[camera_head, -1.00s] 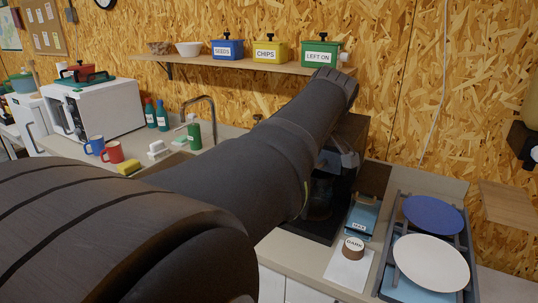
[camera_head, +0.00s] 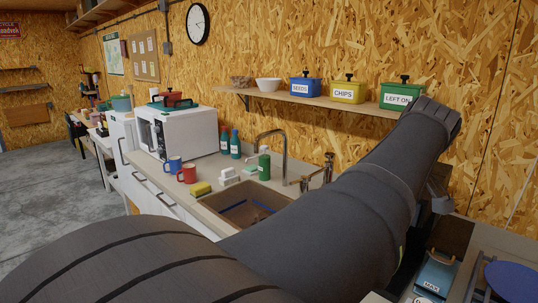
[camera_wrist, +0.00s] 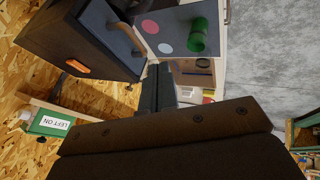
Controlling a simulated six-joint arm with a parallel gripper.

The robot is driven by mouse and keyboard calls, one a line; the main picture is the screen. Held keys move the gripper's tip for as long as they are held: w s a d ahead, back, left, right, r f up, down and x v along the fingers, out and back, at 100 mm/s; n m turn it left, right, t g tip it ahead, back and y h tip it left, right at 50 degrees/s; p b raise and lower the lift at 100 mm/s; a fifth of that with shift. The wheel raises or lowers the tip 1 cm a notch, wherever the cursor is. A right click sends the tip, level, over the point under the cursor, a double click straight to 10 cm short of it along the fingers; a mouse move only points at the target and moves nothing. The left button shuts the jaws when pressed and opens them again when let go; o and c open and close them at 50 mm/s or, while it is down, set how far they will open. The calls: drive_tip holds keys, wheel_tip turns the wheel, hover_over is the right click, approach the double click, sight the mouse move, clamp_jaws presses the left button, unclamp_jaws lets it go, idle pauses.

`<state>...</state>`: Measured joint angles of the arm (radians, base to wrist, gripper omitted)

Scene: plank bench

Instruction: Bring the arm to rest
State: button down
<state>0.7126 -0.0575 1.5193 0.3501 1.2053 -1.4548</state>
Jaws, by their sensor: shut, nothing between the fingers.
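My arm (camera_head: 350,215) reaches from the bottom left up to the right in the head view, its elbow end beside the green LEFT ON box (camera_head: 402,95). My gripper is mostly hidden behind the arm there. In the wrist view my gripper's dark fingers (camera_wrist: 156,85) lie together, shut and empty. They point toward the counter and sink (camera_wrist: 197,70), apart from any object.
The shelf (camera_head: 300,101) with blue SEEDS (camera_head: 305,87) and yellow CHIPS (camera_head: 348,91) boxes is close behind the arm. Open floor (camera_head: 50,170) is left.

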drive_tip(key=w+d+f, duration=0.3)
drive_tip(key=w+f, duration=0.4)
drive_tip(key=shift+f, duration=0.15)
drive_tip(key=shift+s, duration=0.1)
idle(0.8)
